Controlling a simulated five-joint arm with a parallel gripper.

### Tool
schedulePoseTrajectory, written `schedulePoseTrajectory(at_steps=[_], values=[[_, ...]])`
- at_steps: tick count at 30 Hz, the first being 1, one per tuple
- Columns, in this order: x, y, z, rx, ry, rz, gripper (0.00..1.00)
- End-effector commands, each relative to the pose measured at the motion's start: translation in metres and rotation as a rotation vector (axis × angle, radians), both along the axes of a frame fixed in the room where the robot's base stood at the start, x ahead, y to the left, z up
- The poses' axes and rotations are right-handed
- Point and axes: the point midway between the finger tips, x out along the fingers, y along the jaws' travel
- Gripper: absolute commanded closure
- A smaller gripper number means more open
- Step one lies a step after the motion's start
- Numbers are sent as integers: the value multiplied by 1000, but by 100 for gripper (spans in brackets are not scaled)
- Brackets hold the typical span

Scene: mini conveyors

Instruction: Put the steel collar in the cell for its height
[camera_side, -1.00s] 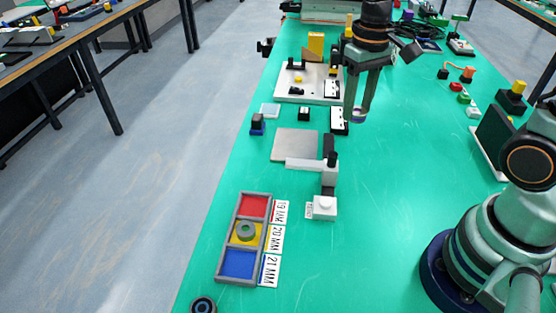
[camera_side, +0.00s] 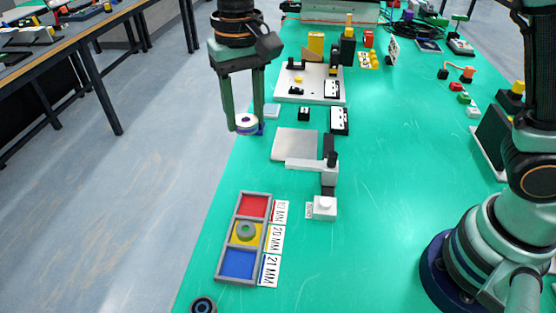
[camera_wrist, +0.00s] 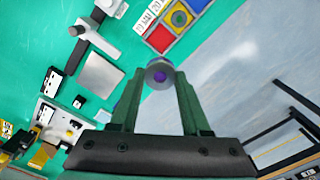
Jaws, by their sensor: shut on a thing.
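My gripper (camera_side: 243,122) is shut on the steel collar (camera_side: 246,124), a short ring that looks purplish inside. It is held in the air by the table's left edge, up and left of the cell tray. The wrist view also shows the collar (camera_wrist: 159,75) between the fingertips. The tray (camera_side: 230,215) has a red cell (camera_side: 254,207) by a 19 MM card, a yellow cell (camera_side: 236,239) by 20 MM and a blue cell (camera_side: 239,263) by 21 MM. A grey ring (camera_side: 245,231) lies in the yellow cell. The red and blue cells look empty.
A gauge-like fixture (camera_side: 328,176) with a grey plate (camera_side: 294,143) stands right of my gripper. A white block (camera_side: 323,207) is at its near end. A dark round part (camera_side: 203,305) sits at the near table edge. The green table right of the fixture is clear.

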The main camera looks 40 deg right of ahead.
Motion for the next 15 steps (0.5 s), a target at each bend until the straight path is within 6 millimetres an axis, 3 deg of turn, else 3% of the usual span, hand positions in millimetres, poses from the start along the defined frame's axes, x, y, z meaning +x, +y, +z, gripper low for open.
schedulePoseTrajectory(at_steps=[5,15], values=[[-1,3,-29,-3,6,-3,100],[-2,2,-112,-3,6,-2,100]])
